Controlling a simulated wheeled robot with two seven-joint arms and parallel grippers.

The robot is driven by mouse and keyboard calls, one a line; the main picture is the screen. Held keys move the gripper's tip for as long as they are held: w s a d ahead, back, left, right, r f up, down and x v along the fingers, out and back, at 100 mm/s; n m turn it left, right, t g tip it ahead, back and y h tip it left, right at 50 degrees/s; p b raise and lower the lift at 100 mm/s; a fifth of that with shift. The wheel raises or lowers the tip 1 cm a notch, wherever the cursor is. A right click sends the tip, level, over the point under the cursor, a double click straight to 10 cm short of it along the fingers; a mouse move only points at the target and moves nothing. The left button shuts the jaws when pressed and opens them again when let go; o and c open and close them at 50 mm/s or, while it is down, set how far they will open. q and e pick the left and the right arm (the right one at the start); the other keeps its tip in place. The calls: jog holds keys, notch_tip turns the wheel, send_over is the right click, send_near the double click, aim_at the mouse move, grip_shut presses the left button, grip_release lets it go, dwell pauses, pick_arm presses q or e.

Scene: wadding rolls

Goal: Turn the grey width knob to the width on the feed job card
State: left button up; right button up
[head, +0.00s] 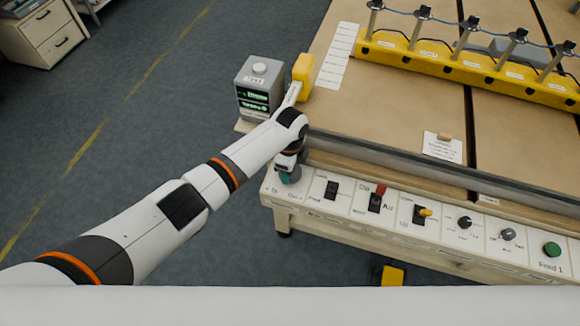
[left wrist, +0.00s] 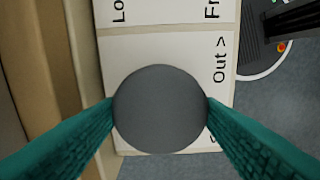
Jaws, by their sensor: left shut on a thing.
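A round grey knob (left wrist: 160,108) is in the middle of the left wrist view, over a white panel label reading "Out >". My left gripper (head: 288,177) is at the left end of the front control panel (head: 336,213). In the left wrist view its two teal fingers are shut on the knob's opposite sides. In the head view my gripper hides this knob. A white card (head: 443,147) with small print lies on the bench top; its text is too small to read. A grey box with a green-lit display (head: 254,97) stands behind my arm. My right gripper is not in view.
The panel also holds a black switch (head: 332,190), a red-tipped lever (head: 380,190), a yellow-tipped lever (head: 425,212), two small dark knobs (head: 465,222) and a green button (head: 552,249). A yellow rack (head: 465,66) with metal posts stands at the back. Open floor lies left.

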pick_arm(q)
jog(key=shift+m, duration=0.5)
jog(key=o, duration=1)
jog(key=shift+r, duration=0.1)
notch_tip(320, 180, up, 12)
jog(key=shift+f+b, duration=0.1)
jog(key=shift+b, duration=0.75)
